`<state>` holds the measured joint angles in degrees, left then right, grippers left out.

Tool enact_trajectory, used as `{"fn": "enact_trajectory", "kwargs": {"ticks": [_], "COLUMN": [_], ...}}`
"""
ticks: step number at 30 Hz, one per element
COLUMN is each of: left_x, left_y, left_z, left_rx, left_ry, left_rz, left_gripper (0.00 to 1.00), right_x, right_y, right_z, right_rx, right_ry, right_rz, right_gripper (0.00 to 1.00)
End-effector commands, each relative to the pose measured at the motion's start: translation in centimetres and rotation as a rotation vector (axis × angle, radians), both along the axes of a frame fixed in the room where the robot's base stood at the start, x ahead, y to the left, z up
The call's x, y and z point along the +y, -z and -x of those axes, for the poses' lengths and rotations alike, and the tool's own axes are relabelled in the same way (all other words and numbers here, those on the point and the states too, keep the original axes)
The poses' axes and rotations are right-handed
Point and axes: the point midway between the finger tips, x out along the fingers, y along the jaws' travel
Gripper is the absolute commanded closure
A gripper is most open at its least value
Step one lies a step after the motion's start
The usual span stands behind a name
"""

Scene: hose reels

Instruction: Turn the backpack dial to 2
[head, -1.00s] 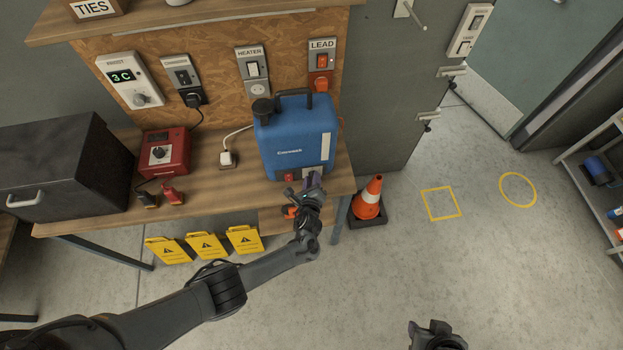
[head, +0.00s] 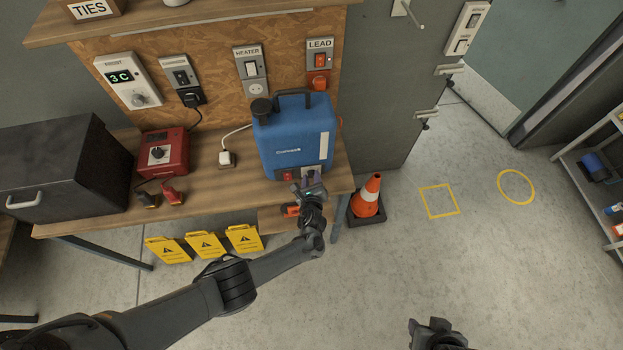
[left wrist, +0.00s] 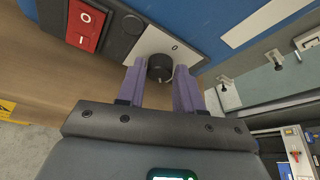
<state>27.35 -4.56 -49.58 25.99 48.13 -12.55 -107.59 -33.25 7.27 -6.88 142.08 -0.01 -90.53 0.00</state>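The backpack (head: 295,138) is a blue tank unit standing upright on the wooden bench. Its dial (left wrist: 160,67) is a round black knob on a pale plate low on the front face, with a 0 marked above it in the left wrist view. My left gripper (left wrist: 157,75) has its two purple fingers apart, one on each side of the dial; I cannot tell whether they touch it. In the head view my left gripper (head: 308,181) is at the backpack's lower front and hides the dial. My right gripper (head: 437,335) shows only partly at the bottom edge.
A red rocker switch (left wrist: 85,25) is left of the dial. A red box (head: 165,152) and a dark case (head: 65,160) stand on the bench (head: 225,180). Yellow signs (head: 206,246) and a traffic cone (head: 369,197) are on the floor.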

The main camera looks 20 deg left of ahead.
Motion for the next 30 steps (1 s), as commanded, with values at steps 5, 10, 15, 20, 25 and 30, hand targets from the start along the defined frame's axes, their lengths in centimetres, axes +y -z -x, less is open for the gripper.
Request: {"fn": "enact_trajectory", "kwargs": {"ticks": [5,10,15,20,25,30], "left_x": [0.0,0.0,-0.2,-0.8,-1.8,-2.8], "left_y": [0.0,0.0,-0.3,-1.2,-2.2,-3.1], "left_z": [0.0,0.0,0.5,2.1,4.7,7.1], "left_rx": [0.0,-0.001,0.0,0.001,0.001,0.001], "left_ry": [0.0,-0.001,0.001,0.0,0.001,0.0], "left_rz": [0.001,0.0,0.001,0.002,0.002,0.002], "left_gripper": [0.44,0.44,0.44,0.44,0.44,0.44], "right_x": [0.0,0.1,0.2,0.2,0.2,0.2], "right_y": [0.0,0.0,-0.5,-2.0,-3.7,-4.8], "right_z": [0.0,0.0,0.0,0.0,0.0,0.0], "right_rx": [0.0,0.0,0.0,0.001,0.0,0.0], "right_ry": [0.001,0.002,0.005,0.007,0.007,0.007], "right_rz": [0.0,-0.004,-0.008,-0.011,-0.011,-0.011], "right_gripper": [0.57,0.57,0.57,0.57,0.57,0.57]}}
